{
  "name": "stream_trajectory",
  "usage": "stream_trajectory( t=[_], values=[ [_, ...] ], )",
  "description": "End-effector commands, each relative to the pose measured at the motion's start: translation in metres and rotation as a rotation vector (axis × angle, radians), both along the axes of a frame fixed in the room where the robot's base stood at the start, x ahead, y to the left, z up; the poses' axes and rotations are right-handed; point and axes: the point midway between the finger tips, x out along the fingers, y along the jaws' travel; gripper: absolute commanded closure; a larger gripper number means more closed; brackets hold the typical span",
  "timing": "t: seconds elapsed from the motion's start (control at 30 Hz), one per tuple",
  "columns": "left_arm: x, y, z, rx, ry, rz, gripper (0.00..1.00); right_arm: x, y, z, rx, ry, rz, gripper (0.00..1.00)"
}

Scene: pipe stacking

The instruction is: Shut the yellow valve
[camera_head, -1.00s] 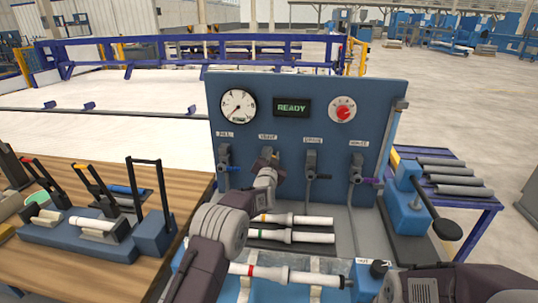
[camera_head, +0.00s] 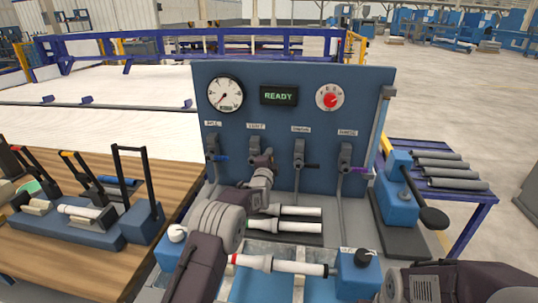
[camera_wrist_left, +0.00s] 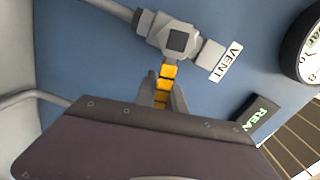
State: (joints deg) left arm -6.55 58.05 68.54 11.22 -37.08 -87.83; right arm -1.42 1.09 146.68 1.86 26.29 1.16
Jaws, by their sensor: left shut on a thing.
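The yellow valve handle (camera_wrist_left: 167,78) shows in the left wrist view, on a grey valve body (camera_wrist_left: 178,40) beside a label reading VENT (camera_wrist_left: 227,62). The handle lies roughly crosswise to the grey pipe. My left gripper (camera_wrist_left: 163,95) is shut on this handle.
The blue panel (camera_head: 345,90) also carries valves with blue (camera_head: 222,157), black (camera_head: 312,166) and purple (camera_head: 360,170) handles. A gauge (camera_head: 225,94) and a READY display (camera_head: 279,95) sit above. White pipes (camera_head: 290,211) lie in front, below my left forearm.

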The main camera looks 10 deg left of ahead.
Motion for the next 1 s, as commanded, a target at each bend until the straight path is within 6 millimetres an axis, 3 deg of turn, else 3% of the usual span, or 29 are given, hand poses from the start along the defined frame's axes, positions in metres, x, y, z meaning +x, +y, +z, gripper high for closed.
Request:
stream_trajectory(
  t=[0.4, 0.97, 1.0],
  values=[
    [0.0001, -0.0012, -0.0107, 0.182, -0.001, 0.0, 1.0, 0.0, 0.0, -0.0042, 0.0, 0.0, 0.0, 0.65],
    [0.0001, -0.0009, -0.0125, 0.213, -0.001, 0.0, 1.0, 0.0001, 0.0, -0.0045, 0.0, 0.0, 0.0, 0.65],
    [0.0001, -0.0009, -0.0126, 0.213, -0.001, 0.0, 0.84, 0.0, 0.0, -0.0045, 0.0, 0.0, 0.0, 0.65]
  ],
)
